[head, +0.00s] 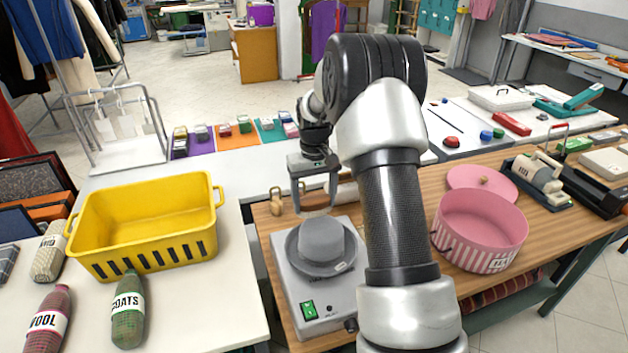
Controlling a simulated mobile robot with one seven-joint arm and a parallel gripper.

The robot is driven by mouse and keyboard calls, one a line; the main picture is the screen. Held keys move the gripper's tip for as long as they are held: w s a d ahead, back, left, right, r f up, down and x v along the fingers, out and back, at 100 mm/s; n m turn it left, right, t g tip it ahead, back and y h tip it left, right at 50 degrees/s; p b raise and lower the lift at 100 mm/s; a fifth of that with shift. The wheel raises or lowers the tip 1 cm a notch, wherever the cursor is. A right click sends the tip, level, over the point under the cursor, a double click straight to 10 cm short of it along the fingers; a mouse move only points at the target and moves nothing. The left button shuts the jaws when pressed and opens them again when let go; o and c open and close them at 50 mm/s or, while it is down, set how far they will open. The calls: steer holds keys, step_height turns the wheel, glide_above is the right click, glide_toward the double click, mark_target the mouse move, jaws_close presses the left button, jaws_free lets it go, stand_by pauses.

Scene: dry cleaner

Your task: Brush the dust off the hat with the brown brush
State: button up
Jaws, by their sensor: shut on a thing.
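A grey hat (321,240) with a brim and a small tag sits crown up on a grey box-shaped machine (347,297) that has a green switch. My gripper (315,190) is just beyond the hat, pointing down. Its fingers are shut on the brown brush (315,201), which shows between them. The brush is close behind the crown and brim; I cannot tell whether it touches anything below. Dust on the hat is too small to make out.
A small wooden-handled item (276,201) stands left of the brush.

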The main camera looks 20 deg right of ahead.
steer(key=shift+w+r+p, duration=0.1)
steer(key=shift+r+p, duration=1.1)
steer(key=shift+r, duration=1.15)
